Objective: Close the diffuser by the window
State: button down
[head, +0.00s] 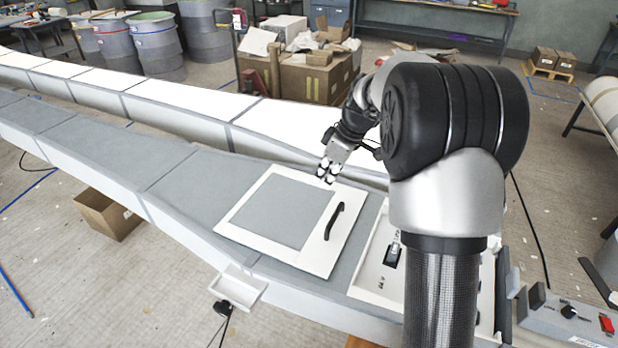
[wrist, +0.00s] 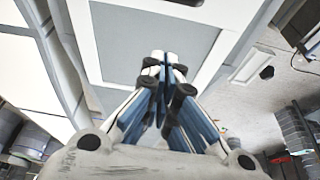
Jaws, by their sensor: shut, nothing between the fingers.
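A white-framed panel (head: 233,224) with a grey centre and a black handle (head: 334,221) lies on the long grey mould; it seems to be the diffuser. It looks flat, with no clear gap under its edges. I cannot tell whether it is fully closed. Its frame (wrist: 217,62) also shows in the wrist view. No window is clearly visible.
A white recessed tray (head: 365,283) with a small black fitting lies right of the panel, partly behind my arm. A small white tray (head: 240,288) sticks out at the mould's near edge. A control box (head: 570,315) is at the lower right. Cardboard boxes (head: 306,80) stand behind.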

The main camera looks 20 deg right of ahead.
jog(key=b, duration=0.2)
send_over(327, 221)
jog(key=w+a, duration=0.3)
notch_tip(327, 221, down, 10)
jog(key=shift+s+f, duration=0.1)
jog(key=shift+f, duration=0.05)
jog(key=shift+s+d+f+b, duration=0.2)
jog(key=shift+s+d+b, duration=0.1)
jog(key=shift+s+d, duration=0.25)
jog(key=shift+s+d+f+b, duration=0.15)
jog(key=shift+s+d+b, duration=0.1)
jog(key=shift+s+d, duration=0.5)
jog(key=shift+d, duration=0.15)
